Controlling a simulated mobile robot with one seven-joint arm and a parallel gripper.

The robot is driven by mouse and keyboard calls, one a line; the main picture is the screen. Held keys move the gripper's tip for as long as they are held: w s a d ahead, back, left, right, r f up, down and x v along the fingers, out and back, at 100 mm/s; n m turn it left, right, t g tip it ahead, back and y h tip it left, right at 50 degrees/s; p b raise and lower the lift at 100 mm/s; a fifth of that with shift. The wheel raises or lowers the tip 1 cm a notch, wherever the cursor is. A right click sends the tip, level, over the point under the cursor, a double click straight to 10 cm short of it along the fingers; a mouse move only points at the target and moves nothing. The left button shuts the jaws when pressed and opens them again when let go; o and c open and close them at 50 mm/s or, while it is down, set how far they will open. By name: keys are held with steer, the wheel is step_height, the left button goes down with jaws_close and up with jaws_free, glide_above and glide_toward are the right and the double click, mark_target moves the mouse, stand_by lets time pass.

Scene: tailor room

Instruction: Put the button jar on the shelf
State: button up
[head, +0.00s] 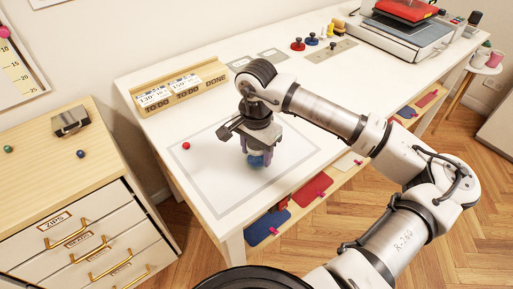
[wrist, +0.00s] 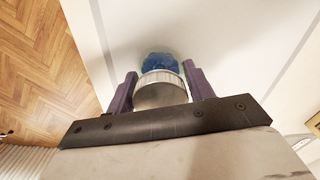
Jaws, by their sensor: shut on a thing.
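The button jar shows below my gripper in the head view as a small blue shape (head: 257,161). In the wrist view it has a pale round lid (wrist: 161,92) and blue contents (wrist: 160,64). My gripper (head: 262,152) points down over the outlined area of the white table, its purple fingers (wrist: 160,88) shut on either side of the jar's lid. I cannot tell whether the jar's base touches the table. A low wooden shelf (head: 341,176) runs under the table's front edge, with folded red and blue cloths on it; the tabletop hides its depth.
A red ball (head: 186,146) lies on the table left of my gripper. A card rack (head: 181,88) stands behind. Spools (head: 312,41) and a machine (head: 395,40) are farther right. A drawer cabinet (head: 75,190) stands at left. The outlined area (head: 215,180) is mostly clear.

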steer(key=shift+f+b, duration=0.25)
steer(key=shift+b, duration=0.1)
steer(key=o, duration=1)
steer(key=shift+r, duration=0.15)
